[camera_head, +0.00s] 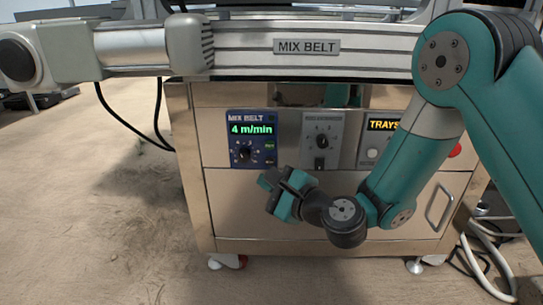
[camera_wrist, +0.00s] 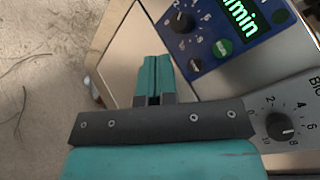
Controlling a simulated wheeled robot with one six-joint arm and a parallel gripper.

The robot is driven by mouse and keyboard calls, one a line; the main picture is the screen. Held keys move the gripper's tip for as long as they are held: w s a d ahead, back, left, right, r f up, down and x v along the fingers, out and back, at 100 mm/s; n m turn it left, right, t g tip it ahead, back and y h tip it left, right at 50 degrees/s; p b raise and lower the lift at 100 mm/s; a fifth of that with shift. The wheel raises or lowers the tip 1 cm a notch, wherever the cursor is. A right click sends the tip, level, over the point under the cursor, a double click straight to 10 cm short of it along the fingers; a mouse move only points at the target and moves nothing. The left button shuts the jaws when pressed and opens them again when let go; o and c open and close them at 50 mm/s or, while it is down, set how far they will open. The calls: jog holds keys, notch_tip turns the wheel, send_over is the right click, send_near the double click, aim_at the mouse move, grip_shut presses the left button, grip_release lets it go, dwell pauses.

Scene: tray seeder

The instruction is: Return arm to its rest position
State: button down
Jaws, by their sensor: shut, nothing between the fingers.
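My gripper (camera_head: 270,181) is teal and dark grey and hangs in front of the cabinet, just below and to the right of the blue MIX BELT panel (camera_head: 252,139). Its two fingers (camera_wrist: 153,80) are together and empty in the wrist view. My arm is bent, coming down from the upper right and reaching left across the cabinet front. The MIX BELT panel reads "4 m/min" and has a black knob (camera_head: 243,153). The panel also shows in the wrist view (camera_wrist: 222,70), beyond the fingertips and apart from them.
The metal cabinet (camera_head: 225,205) stands under the MIX BELT conveyor rail (camera_head: 300,62). A grey knob panel (camera_head: 322,135), a TRAYS display (camera_head: 383,125), a red button (camera_head: 454,150) and a drawer handle (camera_head: 440,207) are on its front. Cables (camera_head: 485,255) lie at right. Floor (camera_head: 120,230) at left is clear.

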jog(key=s+r+n+g+y+p, duration=0.1)
jog(key=s+r+n+g+p, duration=0.7)
jog(key=r+n, duration=0.5)
jog(key=s+d+r+n+g+h+p, duration=0.2)
jog(key=s+d+r+n+h+p, duration=0.3)
jog(key=s+d, duration=0.35)
jog(key=s+d+r+n+g+h+p, duration=0.2)
jog(key=s+d+r+n+h, duration=0.25)
jog(key=s+d+n, duration=0.35)
notch_tip(320, 180, up, 37)
jog(key=s+a+m+p, duration=0.1)
jog(key=p, duration=3.6)
jog(key=shift+s+r+m+y, duration=0.15)
jog(key=shift+m+y, duration=0.2)
jog(key=shift+m, duration=0.05)
